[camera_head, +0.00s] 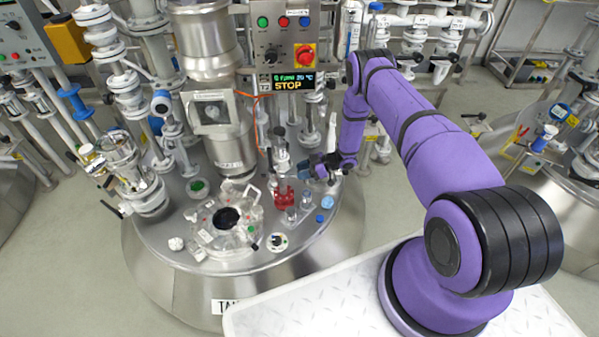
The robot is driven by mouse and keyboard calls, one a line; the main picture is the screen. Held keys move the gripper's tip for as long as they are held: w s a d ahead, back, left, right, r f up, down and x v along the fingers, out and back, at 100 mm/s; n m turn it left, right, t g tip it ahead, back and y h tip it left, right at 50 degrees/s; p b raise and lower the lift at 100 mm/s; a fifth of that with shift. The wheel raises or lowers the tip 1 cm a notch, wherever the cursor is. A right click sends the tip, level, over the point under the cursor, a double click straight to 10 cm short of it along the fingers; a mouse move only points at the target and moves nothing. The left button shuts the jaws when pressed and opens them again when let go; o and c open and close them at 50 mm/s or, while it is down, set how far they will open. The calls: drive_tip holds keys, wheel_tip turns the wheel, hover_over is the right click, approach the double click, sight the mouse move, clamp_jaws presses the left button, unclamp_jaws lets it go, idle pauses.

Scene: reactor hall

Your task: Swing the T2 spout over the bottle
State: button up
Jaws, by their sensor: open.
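My gripper (327,172) is at the end of the purple arm, low over the right side of the steel vessel lid. Its dark fingers are small in view, apart, and nothing shows held between them. A slim white upright piece (332,132) stands right behind or beside the fingers; I cannot tell if they touch it. White valves with downward spouts (440,70) hang from the pipe rack behind the arm. Their labels are too small to read, so I cannot tell which is T2. Small clear bottle-like vessels (292,216) stand on the lid; I cannot tell which is the task's bottle.
The steel vessel lid (180,240) carries a round glass hatch (230,222), a red fitting (284,195) and several ports. A control panel (285,35) with a display reading STOP stands behind. White pipework crowds the left. Grey floor (420,190) is free at the right.

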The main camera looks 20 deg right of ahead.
drive_tip(key=v, duration=0.9)
drive_tip(key=shift+d, duration=0.15)
drive_tip(key=shift+s+r, duration=0.1)
drive_tip(key=shift+s, duration=0.1)
